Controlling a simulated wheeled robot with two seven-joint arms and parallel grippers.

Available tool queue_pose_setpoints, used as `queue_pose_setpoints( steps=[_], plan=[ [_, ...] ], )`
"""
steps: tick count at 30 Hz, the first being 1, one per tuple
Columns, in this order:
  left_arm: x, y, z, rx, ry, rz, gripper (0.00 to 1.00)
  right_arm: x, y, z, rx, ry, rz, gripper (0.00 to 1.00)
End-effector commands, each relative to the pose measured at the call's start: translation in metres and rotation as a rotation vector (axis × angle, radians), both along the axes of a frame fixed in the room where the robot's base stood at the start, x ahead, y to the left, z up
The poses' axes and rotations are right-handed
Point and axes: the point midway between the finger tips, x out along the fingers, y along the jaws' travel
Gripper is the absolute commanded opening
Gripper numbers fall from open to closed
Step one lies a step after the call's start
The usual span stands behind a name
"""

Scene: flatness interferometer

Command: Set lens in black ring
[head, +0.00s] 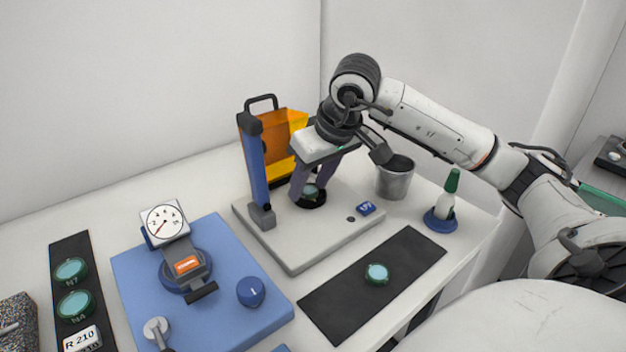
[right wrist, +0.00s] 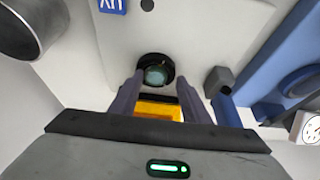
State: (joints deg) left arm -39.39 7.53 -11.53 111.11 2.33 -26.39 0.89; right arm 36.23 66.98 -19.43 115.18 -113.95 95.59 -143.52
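A teal lens (head: 311,191) lies within the black ring (head: 318,203) on the grey base plate of the stand. In the right wrist view the lens (right wrist: 156,76) shows inside the dark ring (right wrist: 154,63); I cannot tell whether it is fully seated. My right gripper (head: 313,188) is just over the ring, pointing down. In the right wrist view its fingers (right wrist: 160,85) are spread apart, with visible gaps to the lens between them. My left gripper is not in view.
The stand has a blue post (head: 256,165) and an orange shield (head: 285,135) beside the ring. A metal cup (head: 396,178) and a green-capped bottle (head: 447,196) stand right. Another green-rimmed lens (head: 377,274) lies on a black mat (head: 407,262). A dial gauge (head: 166,223) stands left.

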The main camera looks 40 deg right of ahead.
Motion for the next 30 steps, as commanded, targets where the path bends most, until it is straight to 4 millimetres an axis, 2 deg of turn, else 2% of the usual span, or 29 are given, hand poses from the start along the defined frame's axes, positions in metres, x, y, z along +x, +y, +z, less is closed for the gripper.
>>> queue_pose_setpoints(
  steps=[1, 18, 30],
  plan=[
    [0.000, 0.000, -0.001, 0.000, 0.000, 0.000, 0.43, -0.005, -0.004, -0.012, -0.011, 0.034, -0.007, 0.51],
    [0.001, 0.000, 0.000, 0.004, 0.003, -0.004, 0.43, -0.005, -0.008, -0.011, -0.019, 0.032, -0.014, 0.51],
    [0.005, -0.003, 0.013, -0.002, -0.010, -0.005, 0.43, -0.032, 0.002, 0.070, -0.013, 0.002, -0.004, 0.51]
  ],
)
